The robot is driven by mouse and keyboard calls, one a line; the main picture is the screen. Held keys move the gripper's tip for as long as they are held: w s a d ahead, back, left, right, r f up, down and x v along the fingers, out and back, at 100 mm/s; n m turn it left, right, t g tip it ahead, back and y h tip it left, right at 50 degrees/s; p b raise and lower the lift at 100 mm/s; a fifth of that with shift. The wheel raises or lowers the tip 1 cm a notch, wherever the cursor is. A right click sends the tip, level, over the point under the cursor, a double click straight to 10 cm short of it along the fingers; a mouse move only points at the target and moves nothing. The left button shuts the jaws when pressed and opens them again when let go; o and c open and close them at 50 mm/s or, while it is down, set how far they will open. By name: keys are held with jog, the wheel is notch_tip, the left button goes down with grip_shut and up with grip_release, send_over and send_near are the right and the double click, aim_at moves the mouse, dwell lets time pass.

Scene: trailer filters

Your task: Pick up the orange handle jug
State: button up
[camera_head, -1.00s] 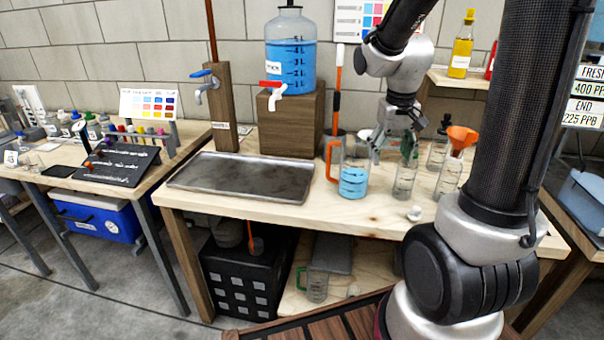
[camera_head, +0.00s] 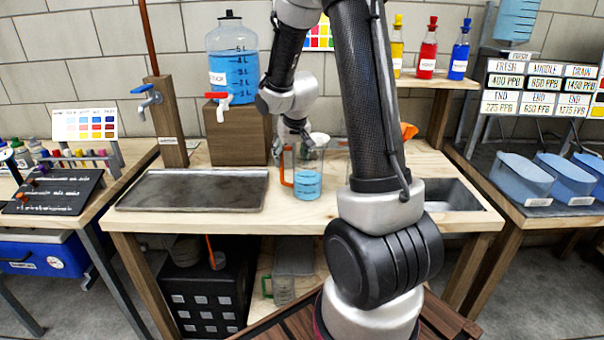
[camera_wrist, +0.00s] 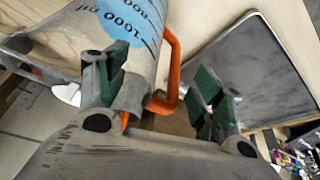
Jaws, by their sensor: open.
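The orange handle jug (camera_head: 308,184) stands upright on the wooden bench, clear-walled with blue liquid in its lower part. Its orange handle is on its left side. My gripper (camera_head: 291,147) is at the jug's upper left, by the handle, and partly hides the rim. The orange handle (camera_wrist: 174,68) lies between the open green-padded fingers of my gripper (camera_wrist: 160,88), with a gap to the right finger. I cannot tell whether the left finger touches the jug.
A metal tray (camera_head: 190,192) lies left of the jug. The blue-filled dispenser (camera_head: 232,68) stands on a wooden block (camera_head: 236,138) behind. A sink (camera_head: 440,196) is at the right. My arm hides bench items right of the jug.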

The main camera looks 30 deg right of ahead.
jog(key=shift+f, duration=0.1)
jog(key=shift+w, duration=0.1)
jog(key=c, duration=1.4)
jog(key=shift+c, duration=0.2)
